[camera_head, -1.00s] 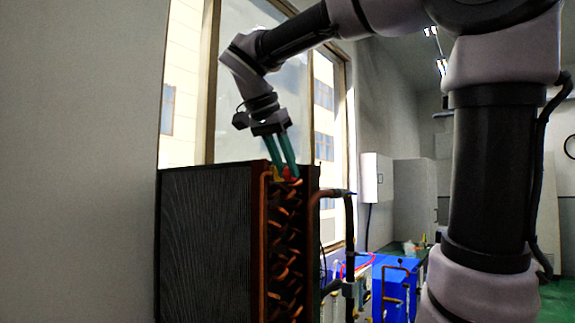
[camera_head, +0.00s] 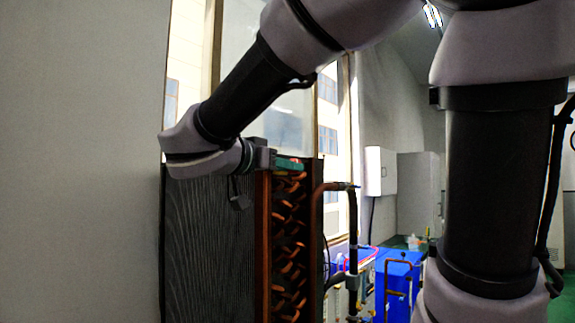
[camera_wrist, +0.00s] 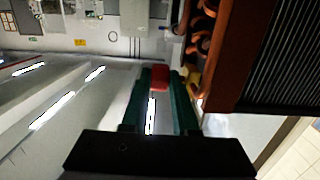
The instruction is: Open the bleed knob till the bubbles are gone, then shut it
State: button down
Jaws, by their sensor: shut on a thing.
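The red bleed knob (camera_wrist: 159,78) sits between the tips of my green fingers in the wrist view. My gripper (camera_wrist: 160,82) is shut on it. A yellow part (camera_wrist: 193,80) is just right of the knob, beside the copper tube bends. In the head view my gripper (camera_head: 291,164) lies nearly level across the top of the coil unit (camera_head: 210,240), over its copper bends (camera_head: 290,215). The knob is hidden there behind the fingers. No bubbles can be made out in either view.
A dark bent pipe (camera_head: 350,220) stands right of the coil. Blue equipment (camera_head: 398,275) with copper piping is farther right. A window (camera_head: 292,120) is behind, and a plain wall (camera_head: 80,160) fills the left.

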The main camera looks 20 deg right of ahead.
jog(key=shift+f+t+h, duration=0.2)
jog(key=shift+t+h, duration=0.4)
jog(key=shift+h, duration=0.3)
jog(key=c, duration=1)
grip_release()
jog(key=shift+o, duration=0.2)
jog(key=v, duration=1)
jog(key=shift+s+a+f, duration=0.25)
jog(key=shift+f, duration=0.05)
jog(key=shift+d, duration=0.1)
